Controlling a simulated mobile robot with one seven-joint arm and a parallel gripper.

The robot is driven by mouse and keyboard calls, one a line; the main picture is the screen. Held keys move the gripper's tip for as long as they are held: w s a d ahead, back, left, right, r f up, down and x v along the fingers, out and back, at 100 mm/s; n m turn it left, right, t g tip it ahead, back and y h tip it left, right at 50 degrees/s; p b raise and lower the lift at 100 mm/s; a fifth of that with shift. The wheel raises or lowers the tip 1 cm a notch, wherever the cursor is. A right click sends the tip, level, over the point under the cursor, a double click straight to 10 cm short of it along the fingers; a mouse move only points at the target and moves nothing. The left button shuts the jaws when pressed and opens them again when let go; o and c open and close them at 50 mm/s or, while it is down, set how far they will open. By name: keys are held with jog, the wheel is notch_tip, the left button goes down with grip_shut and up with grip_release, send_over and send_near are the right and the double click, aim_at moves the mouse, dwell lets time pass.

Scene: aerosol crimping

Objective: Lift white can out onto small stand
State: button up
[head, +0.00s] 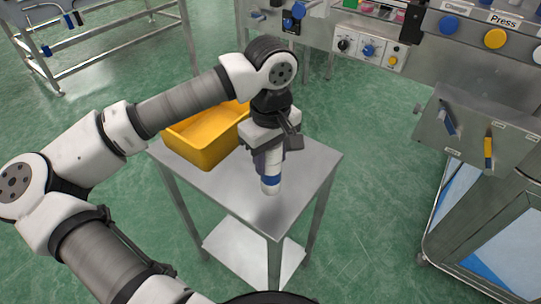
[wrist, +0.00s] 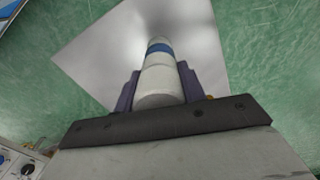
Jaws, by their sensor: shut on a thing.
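The white can (head: 270,184) with a blue band is upright between the fingers of my gripper (head: 268,158). In the wrist view the can (wrist: 160,72) lies between the two dark purple fingers of my gripper (wrist: 159,88), which are shut on it. The can is over the bare front part of the small metal stand (head: 310,172), whose top also shows in the wrist view (wrist: 105,50). I cannot tell whether its lower end touches the top or hangs just above. My gripper hides the can's upper part in the head view.
The stand's front and right side are clear. A machine with knobs (head: 368,50) is behind, and a steel cabinet (head: 490,205) is at right.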

jog(key=shift+f, duration=0.1)
jog(key=o, duration=1.4)
notch_tip(320, 180, up, 14)
jog(key=shift+f, duration=0.1)
